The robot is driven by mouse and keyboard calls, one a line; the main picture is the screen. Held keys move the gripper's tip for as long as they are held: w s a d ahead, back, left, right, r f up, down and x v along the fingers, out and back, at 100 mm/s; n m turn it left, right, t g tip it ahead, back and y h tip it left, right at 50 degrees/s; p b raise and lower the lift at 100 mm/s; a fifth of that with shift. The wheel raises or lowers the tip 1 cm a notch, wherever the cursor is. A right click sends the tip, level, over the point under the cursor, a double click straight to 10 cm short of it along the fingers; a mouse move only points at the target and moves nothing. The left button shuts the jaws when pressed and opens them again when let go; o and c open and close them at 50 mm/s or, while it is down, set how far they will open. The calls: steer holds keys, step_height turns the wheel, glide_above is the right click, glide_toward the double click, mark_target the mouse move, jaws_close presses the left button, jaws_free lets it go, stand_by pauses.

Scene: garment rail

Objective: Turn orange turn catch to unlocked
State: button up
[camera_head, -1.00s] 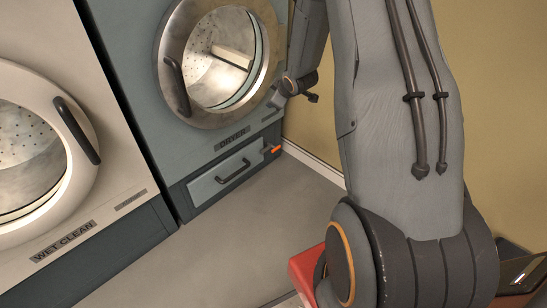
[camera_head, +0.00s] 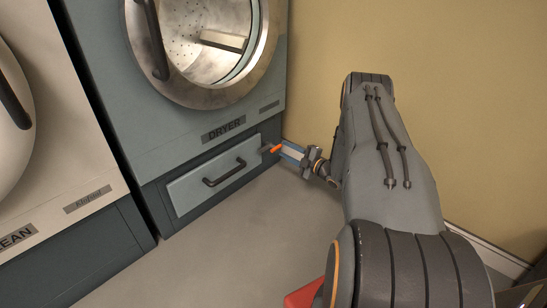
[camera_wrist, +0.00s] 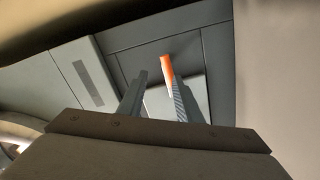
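The orange turn catch (camera_head: 277,149) is at the right end of the lint drawer (camera_head: 190,192) at the bottom of the dryer. In the wrist view the orange catch (camera_wrist: 167,68) stands at the tip of the right finger, on the inner side; whether it touches is unclear. My gripper (camera_head: 288,150) is beside the catch, low at the dryer's right edge. In the wrist view my gripper (camera_wrist: 160,78) is open, its two grey fingers apart, with nothing clearly held between them.
The dryer's round door (camera_head: 267,70) is above the drawer. The drawer has a dark bar handle (camera_head: 225,172). A pale wet-clean machine (camera_head: 85,165) stands at left. The yellow wall (camera_head: 320,50) is close on the right.

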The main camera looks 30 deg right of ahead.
mark_target(275, 147)
steer(key=shift+n, duration=0.3)
steer(key=w+b, duration=0.1)
steer(key=w, duration=0.1)
steer(key=w+a+f+b, duration=0.1)
steer(key=w+b, duration=0.1)
steer(key=w+a+f+b, duration=0.1)
steer(key=shift+w, duration=0.4)
steer(key=shift+w+a+r+b, duration=0.1)
steer(key=shift+w+a+b, duration=0.1)
steer(key=shift+w+b, duration=0.2)
steer(key=shift+c, duration=0.5)
